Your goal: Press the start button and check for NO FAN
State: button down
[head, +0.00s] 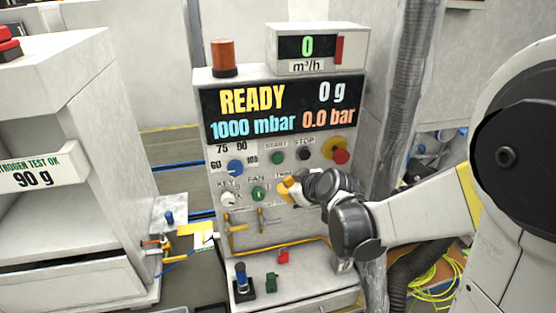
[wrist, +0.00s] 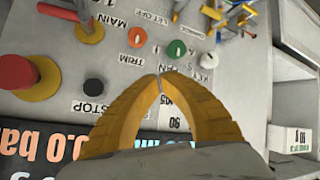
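The green start button (head: 277,157), under a START label, is on the upright panel in the head view, left of the black stop button (head: 303,154). In the wrist view the stop button (wrist: 93,87) shows upside down, and the start button seems hidden behind my fingers. The display (head: 283,107) reads READY, 0 g, 1000 mbar and 0.0 bar; no NO FAN text shows. The green FAN knob (head: 258,193) is below, also in the wrist view (wrist: 177,48). My gripper (head: 286,186) is below the start button; its yellow fingertips (wrist: 162,77) meet with nothing between them.
A red emergency stop (head: 341,157) on yellow is right of the stop button. A flow meter (head: 308,47) reading 0 m³/h and an orange lamp (head: 223,57) top the station. Valve handles and hoses crowd the lower panel. A white cabinet (head: 100,130) stands left.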

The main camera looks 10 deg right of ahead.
jog(key=w, duration=0.8)
jog(key=shift+w, duration=0.15)
dwell(1.3)
jog(key=shift+w, duration=0.3)
jog(key=shift+w+b, duration=0.35)
jog(key=shift+w, duration=0.1)
dwell(0.7)
jog(key=shift+s, duration=0.9)
jog(key=s, duration=0.5)
dwell(0.3)
